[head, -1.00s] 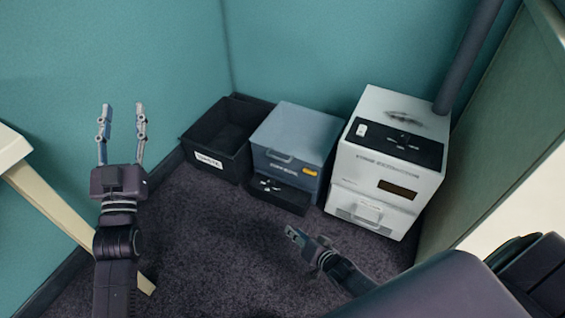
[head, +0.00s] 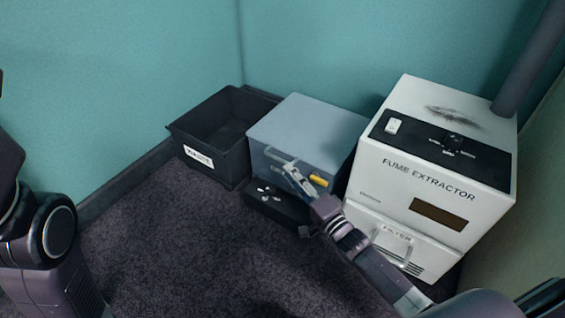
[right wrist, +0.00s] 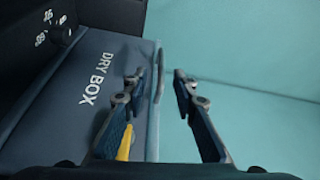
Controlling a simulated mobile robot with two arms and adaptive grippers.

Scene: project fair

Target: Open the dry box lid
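The dry box (head: 325,122) is a blue-grey box with a flat lid, shut, between the black bin and the white fume extractor. A yellow latch (head: 318,180) is on its front. My right gripper (head: 292,172) is in front of the box's upper front. In the right wrist view, its two fingers (right wrist: 160,82) are spread apart, with the lid handle (right wrist: 158,75) showing between the tips; I cannot tell whether they touch it. The "DRY BOX" lettering and part of the yellow latch (right wrist: 124,145) show beside the left finger. My left gripper is out of view.
The black waste bin (head: 182,152) stands left of the dry box. A black control unit (head: 285,208) sits low in front of the box. The white fume extractor (head: 368,175) stands close on the right. Dark carpet in front is clear.

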